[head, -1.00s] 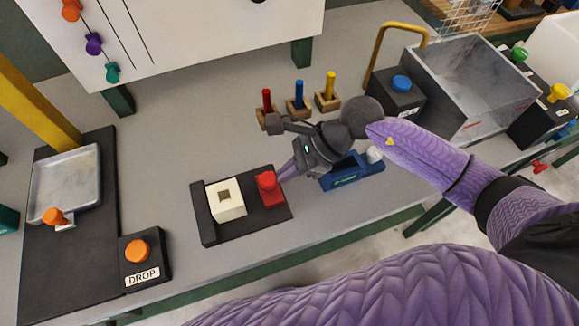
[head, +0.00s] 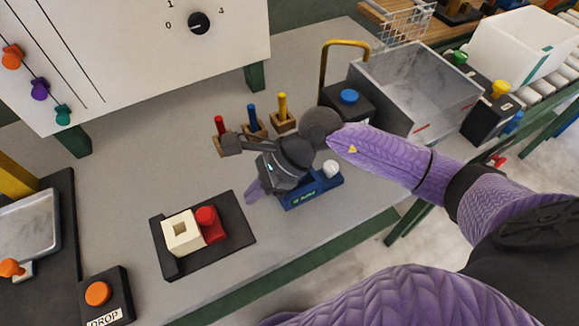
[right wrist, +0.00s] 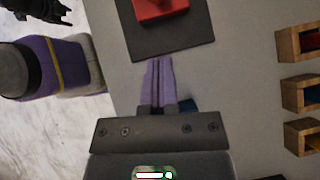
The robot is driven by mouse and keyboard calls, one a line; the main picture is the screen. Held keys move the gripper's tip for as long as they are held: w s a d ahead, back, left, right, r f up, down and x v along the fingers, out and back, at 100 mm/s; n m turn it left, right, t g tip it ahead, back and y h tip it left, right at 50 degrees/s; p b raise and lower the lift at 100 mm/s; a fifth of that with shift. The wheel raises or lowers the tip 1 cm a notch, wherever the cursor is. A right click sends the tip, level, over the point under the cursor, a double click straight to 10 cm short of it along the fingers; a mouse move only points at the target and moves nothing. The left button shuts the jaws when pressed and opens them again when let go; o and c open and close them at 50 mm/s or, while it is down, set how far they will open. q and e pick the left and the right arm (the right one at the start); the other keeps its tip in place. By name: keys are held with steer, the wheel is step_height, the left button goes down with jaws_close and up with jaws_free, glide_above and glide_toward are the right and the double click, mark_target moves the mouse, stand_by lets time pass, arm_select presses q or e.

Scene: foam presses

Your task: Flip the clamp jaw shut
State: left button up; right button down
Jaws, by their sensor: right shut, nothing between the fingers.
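The clamp sits on the bench in the head view as a black base plate (head: 236,238). It bears a cream block (head: 176,243) with a square hole and a red jaw (head: 214,236) with a round red knob. The red jaw stands up against the cream block with no clear gap. In the right wrist view the red jaw (right wrist: 160,10) is cut by the top edge, and the cream block is out of frame. My right gripper (head: 252,196) is shut and empty, just right of the base plate; its purple fingers (right wrist: 158,62) point at the plate's near edge.
Wooden blocks with red, blue and yellow pegs (head: 282,106) stand further back. A DROP button box (head: 105,293) is left of the clamp. A grey bin (head: 440,85) stands right.

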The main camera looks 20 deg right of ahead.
arm_select(q)
steer(key=shift+w+a+r+p, duration=0.3)
steer(key=shift+w+a+r, duration=0.05)
steer(key=shift+w+a, duration=0.1)
arm_select(e)
steer(key=v, duration=0.7)
steer(key=shift+r, duration=0.55)
arm_select(q)
steer(key=shift+s, duration=0.1)
arm_select(e)
steer(key=shift+w, duration=0.15)
